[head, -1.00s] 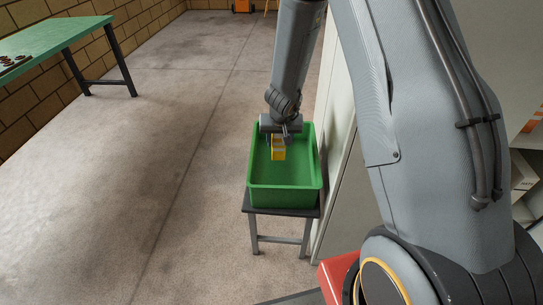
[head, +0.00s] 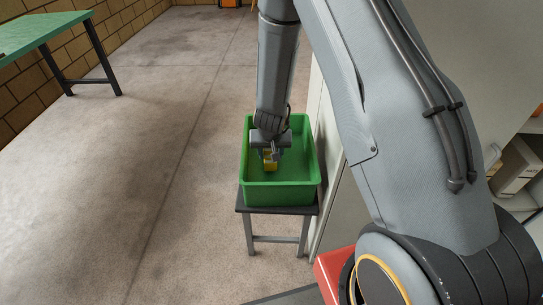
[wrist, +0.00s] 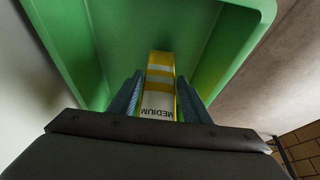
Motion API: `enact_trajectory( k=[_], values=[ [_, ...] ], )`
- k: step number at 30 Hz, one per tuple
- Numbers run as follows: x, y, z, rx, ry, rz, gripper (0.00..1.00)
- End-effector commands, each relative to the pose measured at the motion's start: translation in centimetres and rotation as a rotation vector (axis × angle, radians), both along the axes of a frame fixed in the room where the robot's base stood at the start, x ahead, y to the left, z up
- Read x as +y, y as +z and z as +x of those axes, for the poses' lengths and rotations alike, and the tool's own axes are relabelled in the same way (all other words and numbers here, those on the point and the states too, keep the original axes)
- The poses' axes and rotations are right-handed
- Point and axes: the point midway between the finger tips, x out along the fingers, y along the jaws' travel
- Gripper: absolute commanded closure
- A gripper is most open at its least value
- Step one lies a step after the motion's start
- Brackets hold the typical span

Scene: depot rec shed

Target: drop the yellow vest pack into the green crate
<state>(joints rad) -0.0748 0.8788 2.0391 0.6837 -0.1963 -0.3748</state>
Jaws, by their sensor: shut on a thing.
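The yellow vest pack (head: 270,162) is a small yellow block held between the fingers of my gripper (head: 268,155). In the wrist view the pack (wrist: 160,90) shows pale bands and a white label reading MEDIUM. The gripper's two fingers (wrist: 158,100) press on its two sides. The green crate (head: 283,195) stands on a small dark-topped stand. The gripper and pack are over the crate's open top, toward its left side. In the wrist view the crate wall (wrist: 70,50) surrounds the pack. I cannot tell whether the pack touches the crate floor.
The stand (head: 277,210) has grey legs. A pale cabinet side (head: 325,150) is close to the crate's right. A green table (head: 40,32) stands at the far left by a block wall. The concrete floor left of the crate is clear.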

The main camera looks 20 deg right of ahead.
Motion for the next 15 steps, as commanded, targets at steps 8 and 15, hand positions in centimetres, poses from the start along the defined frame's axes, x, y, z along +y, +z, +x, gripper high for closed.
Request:
enact_trajectory(
  k=[8, 15],
  values=[
    [-0.09, -0.33, 0.06, -0.002, -0.002, 0.000, 0.85],
    [-0.12, -0.91, 0.07, -0.001, -0.003, 0.001, 0.85]
  ],
)
